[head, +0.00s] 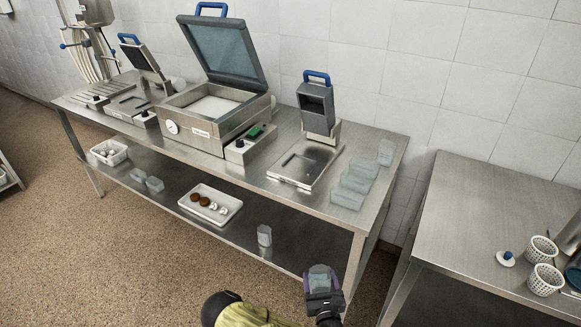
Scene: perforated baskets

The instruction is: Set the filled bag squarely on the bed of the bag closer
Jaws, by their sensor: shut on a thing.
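My gripper (324,300) is at the bottom, in front of the steel table. It is shut on a small pale, see-through container (320,277), which stands up above the jaws. I cannot tell whether this is the filled bag or what is inside. The machine that looks like the bag closer (200,133) stands on the table, up and left of my gripper. Its glass lid (222,50) is raised, and its pale bed (210,108) looks empty. The held container is well apart from it.
A tray press (305,163) with its head raised and several clear tubs (357,182) stand at the table's right. The lower shelf holds a white tray (190,207) of small pieces and another clear tub (264,235). Perforated baskets (545,279) stand on the right table (470,220).

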